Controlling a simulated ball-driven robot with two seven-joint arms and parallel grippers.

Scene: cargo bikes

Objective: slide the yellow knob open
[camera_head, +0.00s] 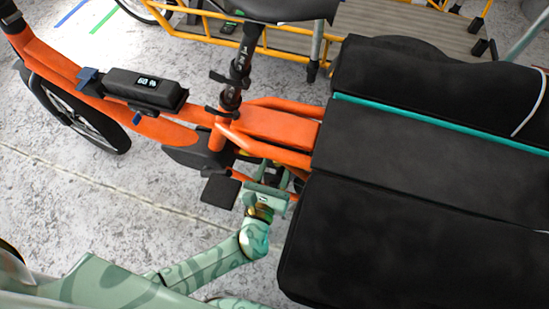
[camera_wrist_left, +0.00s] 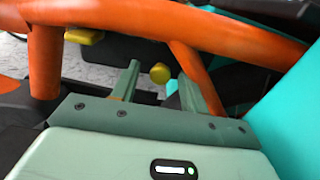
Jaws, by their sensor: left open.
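A round yellow knob (camera_wrist_left: 160,73) shows in the left wrist view, between my fingers in the picture and beyond them. A second yellow piece (camera_wrist_left: 84,36) sits to its upper left, under an orange tube; I cannot tell which one is the task's knob. My left gripper (camera_wrist_left: 160,82) is open and empty, its two fingers apart on either side of the round knob. I see no contact with it. In the head view my left gripper (camera_head: 272,172) reaches under the orange frame, beside the black cargo box. The knobs are hidden there. My right gripper is not in view.
The orange bike frame (camera_head: 270,125) runs close above my left gripper. A black pedal (camera_head: 220,191) lies just left of it, and the black cargo cover (camera_head: 380,235) is to its right. A teal panel (camera_wrist_left: 292,125) stands close at right in the wrist view.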

